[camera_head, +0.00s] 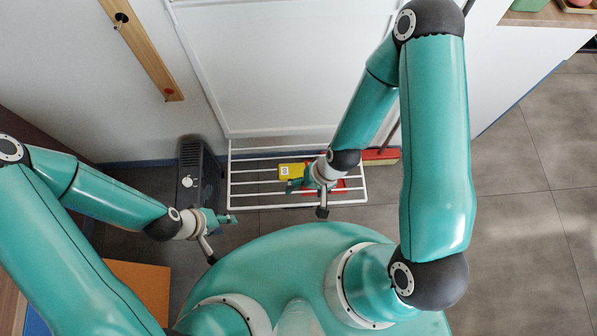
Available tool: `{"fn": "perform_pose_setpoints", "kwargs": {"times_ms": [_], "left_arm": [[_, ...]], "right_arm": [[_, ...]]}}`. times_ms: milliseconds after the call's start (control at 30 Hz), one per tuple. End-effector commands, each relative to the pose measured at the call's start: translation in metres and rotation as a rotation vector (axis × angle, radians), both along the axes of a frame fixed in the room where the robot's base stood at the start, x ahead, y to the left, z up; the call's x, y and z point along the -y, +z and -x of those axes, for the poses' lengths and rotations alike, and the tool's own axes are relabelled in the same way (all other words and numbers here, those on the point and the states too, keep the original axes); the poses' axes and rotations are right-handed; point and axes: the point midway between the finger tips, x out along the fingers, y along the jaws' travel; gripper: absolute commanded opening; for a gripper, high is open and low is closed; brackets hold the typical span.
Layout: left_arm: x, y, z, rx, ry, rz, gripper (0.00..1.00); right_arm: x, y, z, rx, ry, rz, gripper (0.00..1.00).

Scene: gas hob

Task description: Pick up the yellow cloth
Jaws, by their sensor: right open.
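A yellow item with a small white label (291,170) lies at the white wire rack (245,181) near the wall; it looks like the yellow cloth, but it is too small to be sure. My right gripper (307,199) is open over the rack, just in front and to the right of the yellow item in the picture. Its wrist overlaps the item's right edge; I cannot tell whether they touch. My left gripper (222,240) is to the left of the rack, apart from the yellow item, with its fingers spread and nothing visible between them.
A black appliance (195,172) stands left of the rack. Red items show at the rack (340,186) and beside its right end (380,156). A wooden strip (140,45) is on the wall. An orange surface (140,287) is at lower left. The tiled floor at right (530,220) is clear.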

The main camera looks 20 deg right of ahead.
Motion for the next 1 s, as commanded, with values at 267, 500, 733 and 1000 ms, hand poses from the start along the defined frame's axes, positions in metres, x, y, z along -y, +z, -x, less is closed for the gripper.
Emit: {"fn": "perform_pose_setpoints", "kwargs": {"times_ms": [267, 500, 733, 1000], "left_arm": [[0.000, -0.116, 0.000, -0.001, 0.001, 0.000, 0.40], [0.000, -0.198, 0.000, -0.001, 0.001, 0.000, 0.40], [0.000, -0.234, 0.000, 0.000, 0.001, 0.000, 0.40], [0.000, -0.244, 0.000, 0.000, 0.001, 0.000, 0.40]], "right_arm": [[0.017, -0.099, -0.074, -0.168, -0.553, -0.038, 1.00], [0.034, -0.146, -0.136, -0.350, -1.084, -0.105, 1.00], [0.043, -0.156, -0.166, -0.468, -1.377, -0.151, 1.00], [0.036, -0.177, -0.172, -0.500, -1.438, -0.158, 1.00]]}}
